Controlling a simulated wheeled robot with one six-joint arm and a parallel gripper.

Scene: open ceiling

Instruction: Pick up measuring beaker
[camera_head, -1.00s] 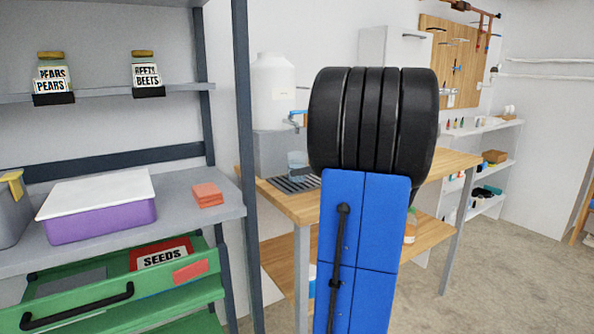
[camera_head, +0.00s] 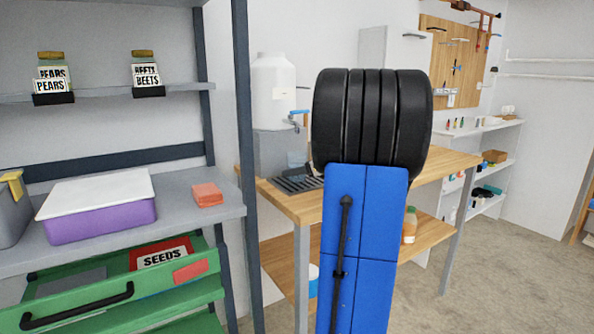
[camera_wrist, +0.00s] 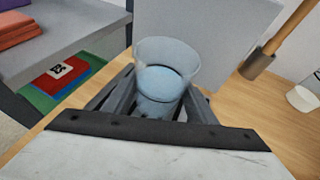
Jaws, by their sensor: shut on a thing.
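The measuring beaker (camera_wrist: 166,70) is a clear, tapered cup holding pale blue liquid. In the wrist view it stands upright or nearly so between the dark fingers of my gripper (camera_wrist: 157,97), which is shut on it. Its rim is above the fingers and its lower part is partly hidden by them. The wooden bench top lies below and around it; I cannot tell how high above the wood its base is. In the head view my arm hides the beaker.
The wooden bench (camera_head: 300,207) has a dark drip tray (camera_head: 298,184) by a white water tank (camera_head: 273,90) with a blue tap. A grey shelf (camera_head: 190,222) with a purple box (camera_head: 100,220) stands left. A wooden-handled tool (camera_wrist: 258,62) and white cup (camera_wrist: 303,99) are right.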

